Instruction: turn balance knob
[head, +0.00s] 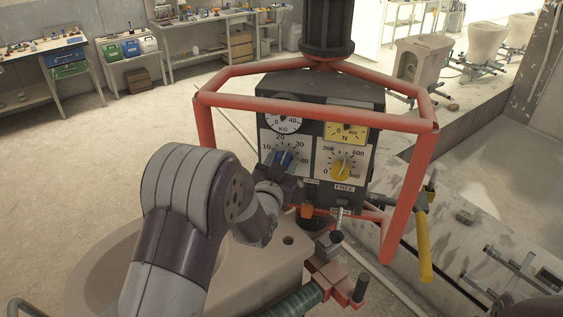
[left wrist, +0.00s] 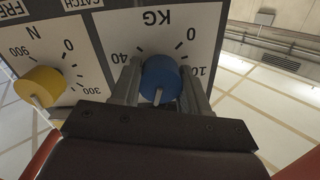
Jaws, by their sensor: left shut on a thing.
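The dark control box (head: 320,92) hangs inside a red tube frame. Its left dial, marked KG, carries a blue knob (head: 284,158). Its right dial carries a yellow knob (head: 341,170) and is marked N. My left gripper (head: 280,166) reaches the box from the lower left and is shut on the blue knob. In the left wrist view the blue knob (left wrist: 160,78) sits between the two fingers, and its pale pointer mark faces the bottom of the picture. The yellow knob (left wrist: 42,86) is free at the left there. My right gripper is not in view.
The red frame (head: 420,180) surrounds the box, with bars close to my left arm. Below are a lever (head: 339,222) and a pale ceramic piece (head: 105,270). A yellow handle (head: 423,245) hangs at right. Workbenches (head: 200,25) stand at the back; open floor lies left.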

